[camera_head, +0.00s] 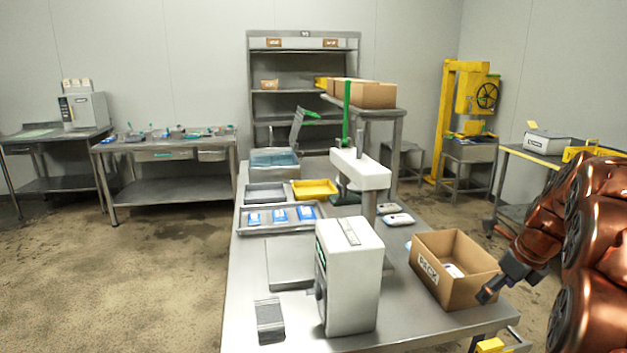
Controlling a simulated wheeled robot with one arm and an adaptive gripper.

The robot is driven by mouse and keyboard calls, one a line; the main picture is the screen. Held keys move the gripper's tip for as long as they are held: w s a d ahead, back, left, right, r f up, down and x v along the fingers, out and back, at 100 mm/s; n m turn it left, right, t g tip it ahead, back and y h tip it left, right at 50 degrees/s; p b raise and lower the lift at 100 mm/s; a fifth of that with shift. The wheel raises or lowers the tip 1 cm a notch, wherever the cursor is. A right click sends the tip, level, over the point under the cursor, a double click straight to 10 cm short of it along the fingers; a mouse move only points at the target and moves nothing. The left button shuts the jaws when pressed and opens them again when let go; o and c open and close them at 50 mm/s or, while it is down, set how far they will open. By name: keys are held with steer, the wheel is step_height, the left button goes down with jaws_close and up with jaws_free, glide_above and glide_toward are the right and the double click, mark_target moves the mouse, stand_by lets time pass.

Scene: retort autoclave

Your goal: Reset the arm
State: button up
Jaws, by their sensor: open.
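My copper-coloured arm is at the right edge of the head view. My gripper (489,291) points down and left, at the right front side of an open cardboard box (432,284). Its fingertips are small and dark here, and nothing shows between them. The gripper is open. The box stands on the right front of the steel table (245,312) and has dark lettering on its front. A white item (454,271) lies inside it. I cannot tell whether the gripper touches the box wall.
A white machine (350,275) stands left of the box. Behind are a tray (281,229) with blue-and-white packs, a yellow tray (314,189) and white packs (398,219). A yellow press (470,95) stands at the back right. Floor at left is clear.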

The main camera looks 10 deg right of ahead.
steer(key=s+a+n+g+p, duration=0.1)
steer(key=s+a+n, duration=0.2)
steer(key=a+n, duration=0.35)
steer(key=s+a+n+g+y+p, duration=0.1)
steer(key=s+a+n, duration=0.25)
steer(key=a, duration=0.55)
steer(key=s+a+n+g+p, duration=0.1)
steer(key=s+a+n, duration=0.1)
steer(key=a+n, duration=0.5)
steer(key=s+a+f+n+g, duration=0.1)
steer(key=s+a+n, duration=0.3)
steer(key=s+n, duration=0.4)
steer(key=s+a+f+n+g+h+p, duration=0.1)
steer(key=s+a+n, duration=0.4)
steer(key=s+n, duration=0.2)
steer(key=shift+s+n+g+p, duration=0.3)
steer(key=shift+s+n+g, duration=0.1)
steer(key=shift+s, duration=0.7)
